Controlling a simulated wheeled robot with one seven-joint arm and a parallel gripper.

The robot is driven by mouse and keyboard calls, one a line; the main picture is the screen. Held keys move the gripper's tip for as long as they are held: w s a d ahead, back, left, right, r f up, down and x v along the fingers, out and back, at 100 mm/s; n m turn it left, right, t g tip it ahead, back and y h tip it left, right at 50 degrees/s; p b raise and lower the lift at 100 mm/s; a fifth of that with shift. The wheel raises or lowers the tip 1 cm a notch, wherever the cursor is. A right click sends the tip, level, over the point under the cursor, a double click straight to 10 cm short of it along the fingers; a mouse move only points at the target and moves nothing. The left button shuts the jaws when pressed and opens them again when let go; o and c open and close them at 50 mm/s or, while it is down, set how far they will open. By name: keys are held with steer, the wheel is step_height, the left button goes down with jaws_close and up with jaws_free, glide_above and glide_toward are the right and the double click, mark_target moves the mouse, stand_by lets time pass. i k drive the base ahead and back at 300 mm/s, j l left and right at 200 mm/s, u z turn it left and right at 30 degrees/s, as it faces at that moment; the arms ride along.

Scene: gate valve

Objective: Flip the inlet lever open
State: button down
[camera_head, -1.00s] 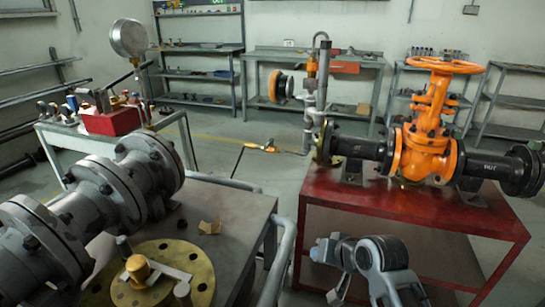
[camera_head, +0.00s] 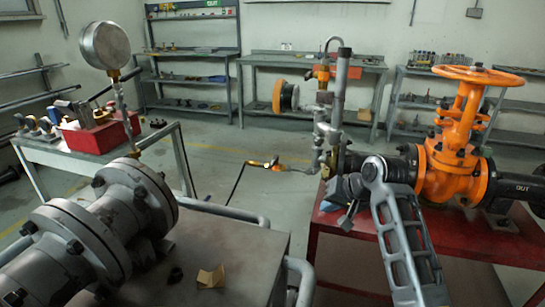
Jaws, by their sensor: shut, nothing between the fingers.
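The inlet lever appears to belong to a small brass-yellow valve (camera_head: 262,163) left of the upright grey pipe assembly (camera_head: 330,125), with a black hose running down from it. The lever's exact angle is too small to tell. The orange gate valve (camera_head: 455,150) with its round handwheel stands on the red table (camera_head: 340,245). My gripper (camera_head: 345,215) is at the front left of that table, in front of the lower pipework and right of the small valve, apart from it. It is shut and empty. My arm hides the left flange and part of the black pipe.
A grey workbench (camera_head: 235,245) with a flanged pipe (camera_head: 110,220) and a pressure gauge (camera_head: 105,45) fills the near left. A red toolbox (camera_head: 100,133) stands on a table behind. Shelves line the back wall. The floor between the benches is open.

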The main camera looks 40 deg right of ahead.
mark_target(275, 158)
steer(key=i+l, duration=0.2)
steer(key=i, duration=0.3)
steer(key=i+l, duration=0.25)
steer(key=i, duration=0.2)
